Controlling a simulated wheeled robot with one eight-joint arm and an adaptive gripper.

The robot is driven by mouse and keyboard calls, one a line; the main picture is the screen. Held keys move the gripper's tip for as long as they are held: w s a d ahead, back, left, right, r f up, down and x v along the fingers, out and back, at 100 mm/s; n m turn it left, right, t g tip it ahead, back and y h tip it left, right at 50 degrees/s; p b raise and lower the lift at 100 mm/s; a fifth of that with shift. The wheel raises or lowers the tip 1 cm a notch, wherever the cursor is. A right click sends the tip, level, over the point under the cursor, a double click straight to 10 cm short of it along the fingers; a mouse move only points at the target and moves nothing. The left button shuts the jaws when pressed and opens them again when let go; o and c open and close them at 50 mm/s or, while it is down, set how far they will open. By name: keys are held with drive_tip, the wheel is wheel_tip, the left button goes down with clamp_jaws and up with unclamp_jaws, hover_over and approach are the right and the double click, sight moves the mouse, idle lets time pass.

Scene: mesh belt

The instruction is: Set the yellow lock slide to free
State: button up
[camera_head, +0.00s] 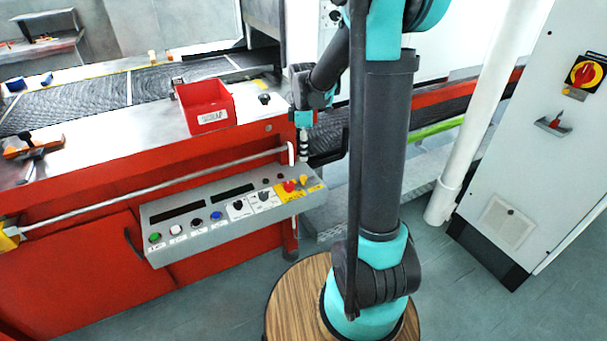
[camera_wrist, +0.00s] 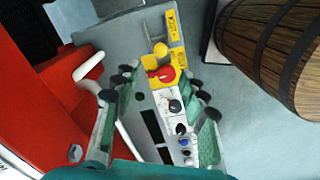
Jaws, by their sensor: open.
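The yellow lock slide (camera_wrist: 160,49) shows in the wrist view as a yellow knob on a grey strip, beside a yellow label plate and just beyond the red knob (camera_wrist: 166,73). In the head view the slide (camera_head: 303,180) is small at the right end of the grey control panel (camera_head: 180,255). Which position it is set to is too small to read. My gripper (camera_wrist: 158,92) is open and empty, its fingers spread over the panel. In the head view my gripper (camera_head: 304,142) points down above the panel's right end, apart from the slide.
The panel carries a black rotary knob (camera_wrist: 176,106) and several coloured buttons. A white rail (camera_head: 160,184) runs along the red machine front, its bent end near my gripper. A red bin (camera_head: 205,107) stands on the metal top. A grey cabinet (camera_head: 535,130) stands at right.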

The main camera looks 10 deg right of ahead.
sight(304, 177)
wheel_tip(304, 177, down, 11)
drive_tip(key=shift+f, duration=0.1)
idle(0.3)
drive_tip(key=shift+c, duration=0.4)
clamp_jaws()
